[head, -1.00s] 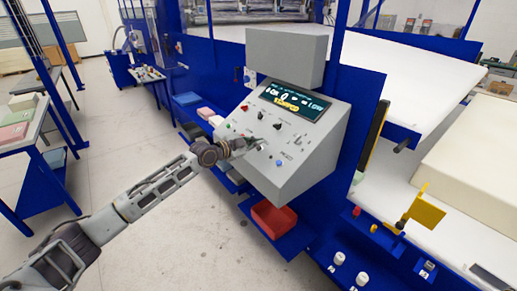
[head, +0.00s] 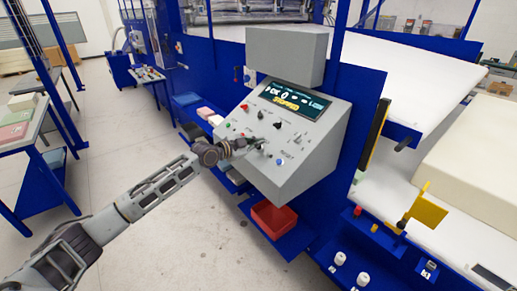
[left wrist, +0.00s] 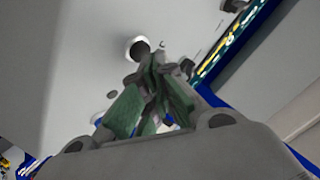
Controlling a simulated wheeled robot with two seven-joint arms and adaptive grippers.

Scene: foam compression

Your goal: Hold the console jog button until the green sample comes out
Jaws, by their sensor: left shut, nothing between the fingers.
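The grey console (head: 312,160) has a sloped panel with a lit display (head: 293,101), several knobs and buttons, and a blue button (head: 279,161). My left gripper (head: 257,143) is at the lower middle of this panel, with its fingers shut and empty. In the left wrist view the shut fingertips (left wrist: 158,62) are close to a black button with a pale ring (left wrist: 138,47). I cannot tell whether they touch it, and its label is not readable. No green sample shows at the console. My right gripper is not in view.
Blue machine frame and a large pale foam block (head: 470,160) stand to the right. A bench with green and pink sheets (head: 18,122) stands at the left. The floor between is clear.

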